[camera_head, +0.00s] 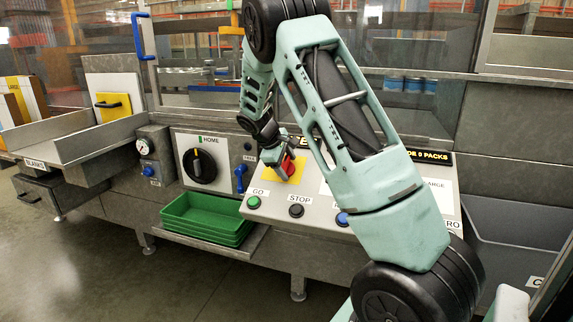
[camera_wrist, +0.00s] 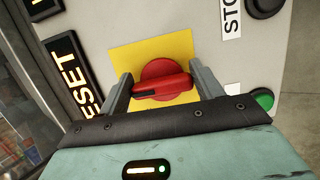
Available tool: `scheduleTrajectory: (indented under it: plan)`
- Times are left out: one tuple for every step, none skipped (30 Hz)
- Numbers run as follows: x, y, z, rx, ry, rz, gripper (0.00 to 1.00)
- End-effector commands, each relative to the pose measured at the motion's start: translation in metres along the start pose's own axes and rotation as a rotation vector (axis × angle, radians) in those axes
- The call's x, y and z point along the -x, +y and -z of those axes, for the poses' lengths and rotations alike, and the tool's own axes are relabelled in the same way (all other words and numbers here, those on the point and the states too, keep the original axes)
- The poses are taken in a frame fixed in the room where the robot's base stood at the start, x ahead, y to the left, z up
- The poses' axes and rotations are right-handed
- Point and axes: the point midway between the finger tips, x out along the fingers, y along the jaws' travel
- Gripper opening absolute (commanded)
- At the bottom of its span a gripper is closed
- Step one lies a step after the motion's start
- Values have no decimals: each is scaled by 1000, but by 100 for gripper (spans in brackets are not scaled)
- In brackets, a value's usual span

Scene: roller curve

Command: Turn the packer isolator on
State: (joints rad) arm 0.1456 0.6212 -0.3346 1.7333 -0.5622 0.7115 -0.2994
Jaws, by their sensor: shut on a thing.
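The packer isolator is a red rotary switch (camera_wrist: 165,79) on a yellow plate (camera_wrist: 122,58) in the wrist view. Its red handle lies between the two fingers of my gripper (camera_wrist: 160,88), which is shut on it. The handle lies roughly across the wrist picture, with a dark mark at its left part. In the head view the red switch (camera_head: 288,168) and part of its yellow plate (camera_head: 298,174) show on the sloped panel, with my gripper (camera_head: 283,165) over it. My arm hides much of the panel there.
A green GO button (camera_head: 254,202), black STOP button (camera_head: 296,210) and blue button (camera_head: 342,219) sit below the switch. Left are a black HOME knob (camera_head: 199,166), a blue-handled lever (camera_head: 240,178) and green trays (camera_head: 200,219). A lit RESET sign (camera_wrist: 76,75) is close to my left finger.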

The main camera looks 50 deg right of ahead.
Motion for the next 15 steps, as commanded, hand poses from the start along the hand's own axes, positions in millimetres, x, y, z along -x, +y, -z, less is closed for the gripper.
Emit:
scheduleTrajectory:
  plan:
    - [0, 0, 0, -4, 1, 1, 43]
    - [0, 0, 0, -4, 1, 1, 43]
    - [0, 0, 0, -4, 1, 1, 43]
    - [0, 0, 0, -4, 1, 2, 43]
    - [0, 0, 0, -4, 1, 2, 43]
    - [0, 0, 0, -4, 1, 2, 74]
    - [0, 0, 0, -4, 1, 2, 82]
    - [0, 0, 0, -4, 1, 2, 87]
    - [0, 0, 0, -3, 1, 1, 87]
    - [0, 0, 0, -3, 1, 1, 87]
    - [0, 0, 0, -3, 1, 1, 87]
    - [0, 0, 0, -2, 1, 1, 87]
    - [0, 0, 0, -2, 1, 1, 87]
    - [0, 0, 0, -2, 0, 1, 87]
    - [0, 0, 0, -2, 0, 1, 87]
